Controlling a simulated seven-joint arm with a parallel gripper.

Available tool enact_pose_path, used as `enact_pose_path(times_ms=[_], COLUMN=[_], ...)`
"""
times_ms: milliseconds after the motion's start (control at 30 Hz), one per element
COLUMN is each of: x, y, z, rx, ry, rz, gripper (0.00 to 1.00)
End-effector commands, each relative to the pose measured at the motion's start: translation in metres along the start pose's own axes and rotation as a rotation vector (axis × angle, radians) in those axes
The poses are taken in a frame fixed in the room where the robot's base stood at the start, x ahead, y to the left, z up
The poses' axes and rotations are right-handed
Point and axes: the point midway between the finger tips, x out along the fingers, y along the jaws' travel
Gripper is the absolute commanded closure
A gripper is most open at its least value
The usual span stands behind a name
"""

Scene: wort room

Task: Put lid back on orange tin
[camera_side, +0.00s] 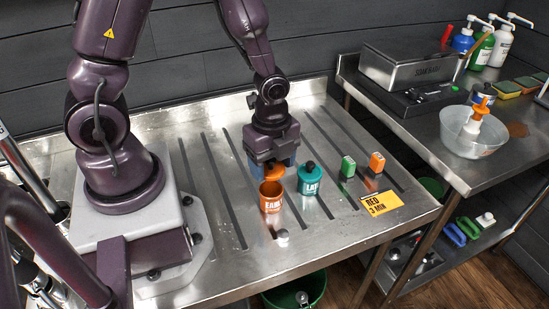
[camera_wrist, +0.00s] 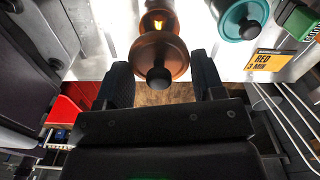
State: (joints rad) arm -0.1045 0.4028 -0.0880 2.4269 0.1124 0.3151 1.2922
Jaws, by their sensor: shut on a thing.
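The orange tin (camera_side: 271,199) stands upright and open on the grooved steel drainboard. Its open mouth also shows in the wrist view (camera_wrist: 156,22). The orange lid (camera_side: 275,173) is up at my gripper (camera_side: 273,165), above and slightly behind the tin's rim. In the wrist view the lid (camera_wrist: 160,47) has its black knob towards me, between the two fingers of my gripper (camera_wrist: 162,82). My gripper is shut on the lid. The lid is apart from its seat on the tin; whether its edge touches the rim I cannot tell.
A teal tin (camera_side: 308,184) with its lid on stands close at the right. Green (camera_side: 347,166) and orange (camera_side: 377,162) blocks and a yellow "RED 3 MIN" card (camera_side: 381,203) lie further right. A small pale round thing (camera_side: 282,237) is in front. The drainboard at left is clear.

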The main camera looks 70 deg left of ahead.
Motion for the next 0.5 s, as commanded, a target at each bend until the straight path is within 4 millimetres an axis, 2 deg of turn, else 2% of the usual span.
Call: enact_pose_path(times_ms=[300,500], x=[0.032,0.044], y=[0.0,0.0], z=[0.0,0.0], rx=[0.0,-0.001], ry=[-0.001,-0.001], rz=[0.002,0.002], gripper=[0.6,0.6])
